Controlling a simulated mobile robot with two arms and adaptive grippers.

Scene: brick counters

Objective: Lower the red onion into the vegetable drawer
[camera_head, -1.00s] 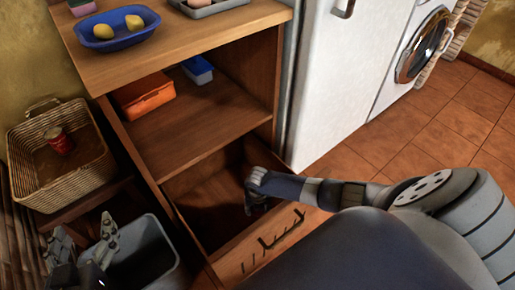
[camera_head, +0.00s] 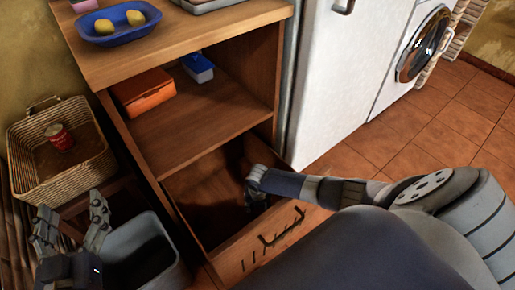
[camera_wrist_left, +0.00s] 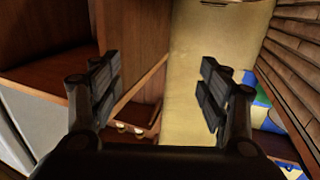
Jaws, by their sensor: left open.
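The vegetable drawer (camera_head: 222,247) is pulled out at the bottom of the wooden cabinet, its inside in shadow. My right arm reaches over the drawer's front from the right. My right gripper (camera_head: 256,203) points down inside the drawer; its fingers are dark and I cannot tell whether they hold anything. My left gripper (camera_head: 72,222) is open and empty beside the grey bin, left of the drawer. Its two spread fingers also show in the left wrist view (camera_wrist_left: 160,92), with nothing between them. I see no red onion in either view.
A grey bin (camera_head: 165,272) stands left of the drawer. A wicker basket (camera_head: 70,182) holds a red can (camera_head: 60,137). An orange box (camera_head: 143,93) and a blue container (camera_head: 198,69) sit on the shelf. A blue bowl (camera_head: 119,41) with yellow items stands on top.

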